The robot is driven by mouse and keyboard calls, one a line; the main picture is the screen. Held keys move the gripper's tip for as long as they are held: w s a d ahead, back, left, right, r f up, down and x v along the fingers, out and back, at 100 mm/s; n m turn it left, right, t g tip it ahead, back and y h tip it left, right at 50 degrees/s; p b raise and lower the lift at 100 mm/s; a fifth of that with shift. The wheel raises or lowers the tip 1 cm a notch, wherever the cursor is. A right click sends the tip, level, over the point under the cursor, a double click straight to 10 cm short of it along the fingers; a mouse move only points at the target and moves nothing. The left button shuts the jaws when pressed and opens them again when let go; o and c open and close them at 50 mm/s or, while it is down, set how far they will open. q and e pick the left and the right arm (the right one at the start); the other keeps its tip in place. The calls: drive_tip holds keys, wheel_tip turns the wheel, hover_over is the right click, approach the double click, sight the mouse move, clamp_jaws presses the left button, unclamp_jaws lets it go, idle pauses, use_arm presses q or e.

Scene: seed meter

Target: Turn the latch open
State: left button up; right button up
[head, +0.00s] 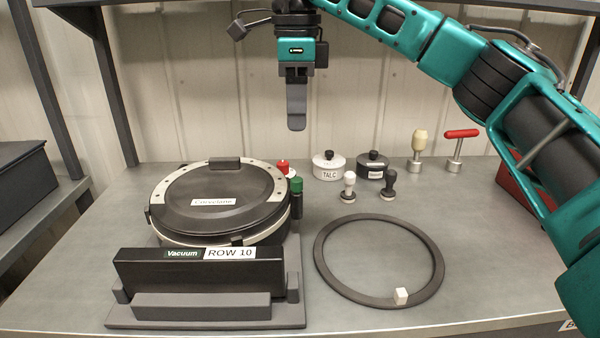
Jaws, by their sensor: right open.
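The seed meter (220,197) is a round black-lidded housing with a pale perforated rim and a "Convolute" label, at the left of the bench. A dark block (200,270) labelled "Vacuum" and "ROW 10" stands in front of it. A green-capped black post (297,190) and a red knob (283,167) are at the meter's right edge. I cannot tell which part is the latch. My right gripper (296,122) is open, pointing down and empty, above and behind the red knob, touching nothing. My left gripper is out of view.
Shelf posts flank the back wall.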

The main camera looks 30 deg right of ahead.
sight(297, 179)
wheel_tip(297, 179, down, 12)
drive_tip(key=shift+r+b, duration=0.1)
drive_tip(key=shift+b, duration=0.5)
clamp_jaws()
